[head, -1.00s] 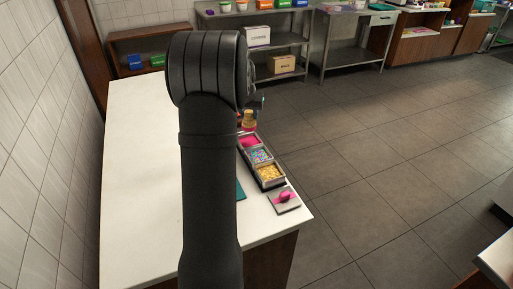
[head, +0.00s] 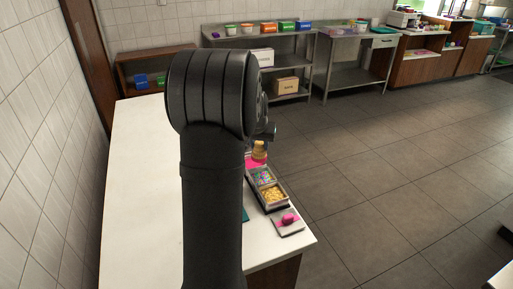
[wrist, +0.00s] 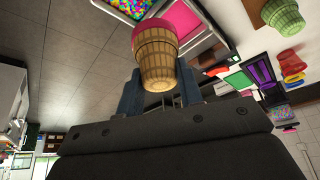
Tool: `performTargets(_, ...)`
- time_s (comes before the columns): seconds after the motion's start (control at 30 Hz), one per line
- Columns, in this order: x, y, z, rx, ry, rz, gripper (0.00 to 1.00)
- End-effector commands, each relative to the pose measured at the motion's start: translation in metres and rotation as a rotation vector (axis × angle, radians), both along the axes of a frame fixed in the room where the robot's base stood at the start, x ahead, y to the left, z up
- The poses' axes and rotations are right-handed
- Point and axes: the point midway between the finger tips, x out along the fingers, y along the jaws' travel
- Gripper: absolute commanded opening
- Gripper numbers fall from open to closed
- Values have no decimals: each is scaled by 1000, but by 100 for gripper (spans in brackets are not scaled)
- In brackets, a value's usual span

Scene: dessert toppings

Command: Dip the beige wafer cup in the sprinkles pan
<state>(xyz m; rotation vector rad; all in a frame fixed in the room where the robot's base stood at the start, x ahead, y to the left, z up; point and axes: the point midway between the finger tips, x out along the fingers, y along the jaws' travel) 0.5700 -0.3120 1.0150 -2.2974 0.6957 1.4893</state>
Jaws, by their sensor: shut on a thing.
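My gripper (wrist: 158,88) is shut on the beige wafer cup (wrist: 156,58), with a blue finger on either side. The cup's narrow end faces the wrist camera and its wide end points towards the pans. In the head view the beige wafer cup (head: 259,150) shows just right of my arm, by the pink pan. The sprinkles pan (head: 262,176), full of multicoloured bits, is the middle pan of a row. It also shows at the top of the wrist view (wrist: 128,8), apart from the cup.
The pink pan (head: 249,163) lies behind the sprinkles pan, and a yellow-topping pan (head: 274,194) in front. A tile with a pink lump (head: 288,219) is near the counter's front right corner. A green wafer cup (wrist: 284,18) stands on the white counter (head: 138,170).

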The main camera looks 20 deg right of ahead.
Motion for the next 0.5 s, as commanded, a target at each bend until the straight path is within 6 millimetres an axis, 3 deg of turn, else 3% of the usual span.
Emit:
performTargets(0.1, -24, 1, -2, 0, 0, -2, 20)
performTargets(0.2, -33, 1, -5, 0, 0, -1, 20)
performTargets(0.5, -36, 2, -29, 0, 2, -2, 20)
